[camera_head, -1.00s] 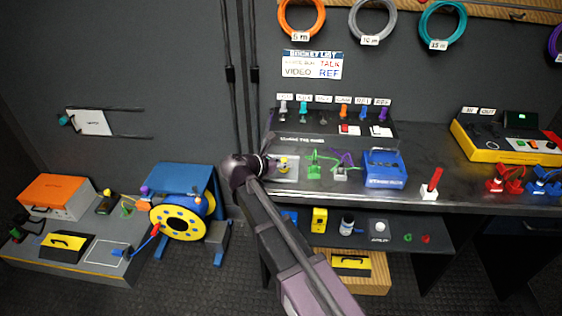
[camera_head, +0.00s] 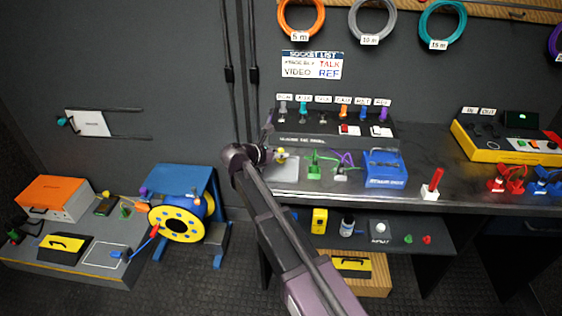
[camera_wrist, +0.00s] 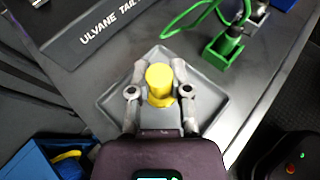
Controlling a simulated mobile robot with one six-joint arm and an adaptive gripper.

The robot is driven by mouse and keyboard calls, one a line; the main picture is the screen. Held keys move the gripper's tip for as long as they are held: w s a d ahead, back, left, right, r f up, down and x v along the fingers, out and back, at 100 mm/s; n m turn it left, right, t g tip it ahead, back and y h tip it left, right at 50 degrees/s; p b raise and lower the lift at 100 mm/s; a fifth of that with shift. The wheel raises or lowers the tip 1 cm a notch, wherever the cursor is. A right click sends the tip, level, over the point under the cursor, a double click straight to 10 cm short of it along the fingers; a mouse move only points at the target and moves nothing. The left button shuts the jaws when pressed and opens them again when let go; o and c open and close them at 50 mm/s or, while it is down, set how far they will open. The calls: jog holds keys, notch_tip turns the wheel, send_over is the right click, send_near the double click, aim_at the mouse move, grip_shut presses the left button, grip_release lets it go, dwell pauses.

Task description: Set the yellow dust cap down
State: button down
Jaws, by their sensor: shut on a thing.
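The yellow dust cap (camera_wrist: 159,80) is a small yellow cylinder held between the two grey fingers of my gripper (camera_wrist: 160,88) in the wrist view. The cap also shows small in the head view (camera_head: 281,153), at the end of my arm. Beneath it in the wrist view is a shallow grey square tray (camera_wrist: 211,106) with a raised rim. The tray also shows on the bench in the head view (camera_head: 287,172). I cannot tell whether the cap's lower end touches the tray; my gripper hides part of it.
A green block with a cable (camera_wrist: 222,50) stands just right of the tray. The labelled socket panel (camera_head: 330,140) is behind it. A blue bin (camera_head: 385,168) is farther right on the bench.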

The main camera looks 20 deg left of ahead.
aim_at(281, 160)
jog(key=shift+f+b, duration=1.3)
jog(key=shift+f, duration=0.25)
jog(key=shift+f, duration=0.15)
jog(key=c, duration=0.6)
grip_release()
jog(key=shift+r, duration=0.3)
jog(key=p+v, duration=0.4)
jog(key=v, duration=0.8)
jog(key=shift+p, duration=0.35)
jog(key=shift+f, duration=0.1)
